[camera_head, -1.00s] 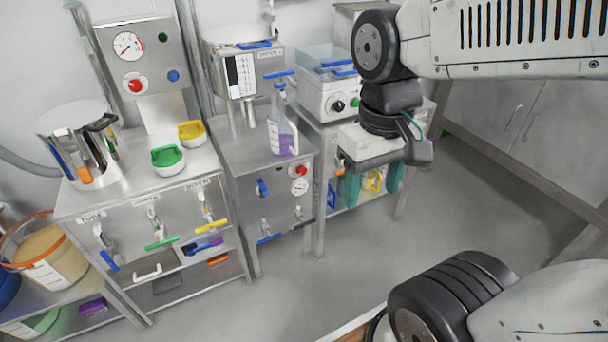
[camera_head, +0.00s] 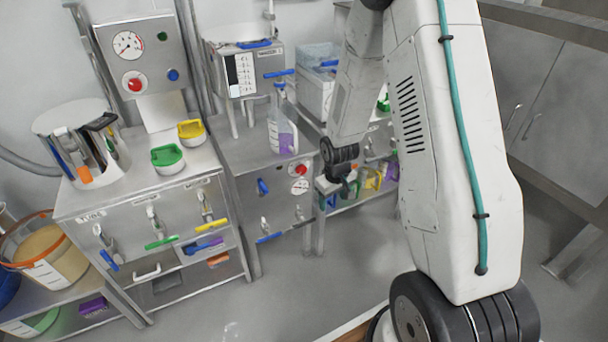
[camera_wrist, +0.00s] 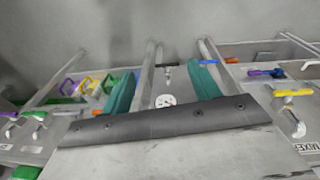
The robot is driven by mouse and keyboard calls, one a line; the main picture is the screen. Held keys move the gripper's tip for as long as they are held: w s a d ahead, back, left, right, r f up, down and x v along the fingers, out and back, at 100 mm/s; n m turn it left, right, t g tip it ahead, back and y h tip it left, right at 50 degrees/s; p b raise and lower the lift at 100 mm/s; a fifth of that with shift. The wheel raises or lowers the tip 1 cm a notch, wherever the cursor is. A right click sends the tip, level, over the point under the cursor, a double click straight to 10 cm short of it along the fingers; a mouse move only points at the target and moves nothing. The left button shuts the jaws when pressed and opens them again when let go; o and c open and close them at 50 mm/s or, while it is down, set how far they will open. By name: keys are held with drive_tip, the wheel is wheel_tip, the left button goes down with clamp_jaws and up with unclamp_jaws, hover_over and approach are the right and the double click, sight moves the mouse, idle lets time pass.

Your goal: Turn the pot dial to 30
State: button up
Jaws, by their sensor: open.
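A round white-faced dial (camera_head: 299,187) with dark markings sits on the front of the middle steel cabinet, just below a red button (camera_head: 301,170). It also shows in the wrist view as a white dial (camera_wrist: 166,101), framed between the two teal fingers. Its reading is too small to tell. My gripper (camera_wrist: 165,70) is open and empty, its fingers apart on either side of the dial in that view. I cannot tell the gap to the panel. In the head view my arm reaches down to the right of this cabinet, and the gripper there is small and partly hidden.
A bottle with purple liquid (camera_head: 283,137) stands on the middle cabinet. Open grey floor (camera_head: 270,290) lies in front.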

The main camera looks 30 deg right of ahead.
drive_tip(key=w+d+f+n+t, duration=0.1)
drive_tip(key=w+f+t, duration=0.15)
drive_tip(key=f, duration=0.55)
drive_tip(key=w+d+f+n+t, duration=0.1)
drive_tip(key=w+f+t, duration=0.1)
drive_tip(key=w+f, duration=0.35)
drive_tip(key=n+t, duration=0.5)
drive_tip(key=t, duration=0.7)
approach(303, 171)
drive_tip(key=shift+y, duration=0.3)
drive_tip(key=w, duration=0.8)
drive_tip(key=shift+w+f, duration=0.2)
drive_tip(key=shift+w, duration=0.1)
drive_tip(key=shift+c, duration=0.3)
drive_tip(key=c, duration=0.9)
